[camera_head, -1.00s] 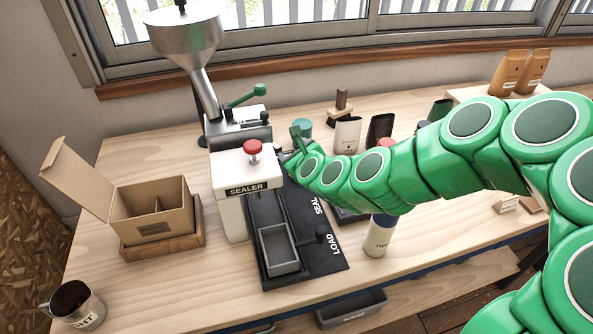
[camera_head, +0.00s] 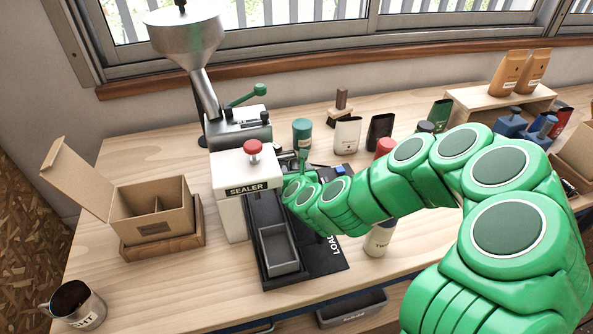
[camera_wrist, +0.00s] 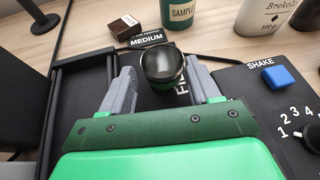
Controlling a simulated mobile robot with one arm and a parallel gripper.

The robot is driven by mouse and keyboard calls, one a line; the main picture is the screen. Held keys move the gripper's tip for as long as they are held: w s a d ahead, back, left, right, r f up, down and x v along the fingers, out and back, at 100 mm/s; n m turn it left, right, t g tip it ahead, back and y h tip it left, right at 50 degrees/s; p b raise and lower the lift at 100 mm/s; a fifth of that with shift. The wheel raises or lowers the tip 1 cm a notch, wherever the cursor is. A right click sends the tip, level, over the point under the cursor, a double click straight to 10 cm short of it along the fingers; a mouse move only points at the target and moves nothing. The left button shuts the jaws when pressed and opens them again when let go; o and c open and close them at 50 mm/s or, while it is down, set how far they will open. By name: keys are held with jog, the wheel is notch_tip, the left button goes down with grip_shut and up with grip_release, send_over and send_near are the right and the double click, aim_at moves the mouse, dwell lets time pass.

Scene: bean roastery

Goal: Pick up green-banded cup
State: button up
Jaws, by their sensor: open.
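The green-banded cup (camera_wrist: 163,62) shows in the wrist view as a small dark, round cup with a shiny dark inside and a green band low on its side. It stands upright on the black mat, by the MEDIUM label. My gripper (camera_wrist: 160,70) is open, with one grey finger on each side of the cup. I cannot tell whether either finger touches it. In the head view my green arm comes down beside the sealer (camera_head: 247,176), and I cannot make out the cup there.
A green SAMPLE canister (camera_wrist: 181,12) and a white bag (camera_wrist: 265,17) stand just beyond the cup. A blue block (camera_wrist: 278,77) lies on the mat to the right. In the head view, a grey tray (camera_head: 278,250) and a white bottle (camera_head: 379,238) are near the arm.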

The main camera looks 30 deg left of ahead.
aim_at(296, 164)
jog(key=shift+d+f+x, duration=0.1)
jog(key=shift+d+x, duration=0.05)
jog(key=shift+x, duration=1)
jog(key=shift+d+f+x, duration=0.1)
jog(key=shift+x, duration=1)
jog(key=shift+w+a+f, duration=0.2)
jog(key=shift+w+a, duration=0.15)
jog(key=shift+w, duration=0.15)
jog(key=shift+c, duration=0.4)
jog(key=c, duration=0.6)
jog(key=shift+r, duration=0.1)
